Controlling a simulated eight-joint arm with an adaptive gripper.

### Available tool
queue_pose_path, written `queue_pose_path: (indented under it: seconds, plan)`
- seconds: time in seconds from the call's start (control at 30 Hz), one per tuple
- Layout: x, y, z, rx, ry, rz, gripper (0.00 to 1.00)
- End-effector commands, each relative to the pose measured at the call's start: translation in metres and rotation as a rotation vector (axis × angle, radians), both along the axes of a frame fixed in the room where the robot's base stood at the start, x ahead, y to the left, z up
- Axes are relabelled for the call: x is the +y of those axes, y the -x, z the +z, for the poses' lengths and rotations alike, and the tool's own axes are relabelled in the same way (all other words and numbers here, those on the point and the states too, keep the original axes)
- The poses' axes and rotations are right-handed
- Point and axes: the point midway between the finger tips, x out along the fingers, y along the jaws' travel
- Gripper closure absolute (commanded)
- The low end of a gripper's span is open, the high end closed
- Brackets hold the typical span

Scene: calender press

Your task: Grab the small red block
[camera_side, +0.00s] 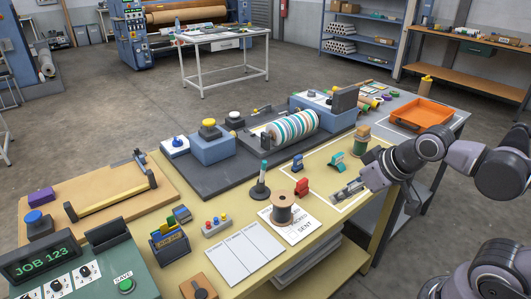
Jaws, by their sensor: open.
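The small red block (302,187) stands on the yellow work table, inside or at the edge of a white outlined area; I cannot tell exactly. My gripper (340,195) is low over the table to the right of the red block, with a gap between them. It points left toward the block, and its jaws are open with nothing visible between them. Nothing hides the upper part of the red block; a brown spool (283,213) stands just in front and to its left.
A blue block (298,162) stands behind the red one, and a teal dispenser (337,162) is behind my gripper. A black stand with a green-topped tool (261,185) is to the left. The press with its striped roller (292,127) is farther back. An orange tray (421,114) sits at right.

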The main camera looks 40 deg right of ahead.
Motion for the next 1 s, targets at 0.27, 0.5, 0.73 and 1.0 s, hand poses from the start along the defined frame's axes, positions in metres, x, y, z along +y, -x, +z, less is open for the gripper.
queue_pose_path:
  seconds: [0.27,0.5,0.73,1.0]
  plan:
    - [-0.004,-0.02,0.013,0.068,0.115,0.145,0.48]
    - [-0.014,-0.064,0.024,0.213,0.319,0.459,0.48]
    - [-0.025,-0.109,0.02,0.351,0.469,0.785,0.48]
    - [-0.04,-0.161,-0.004,0.499,0.582,1.189,0.48]
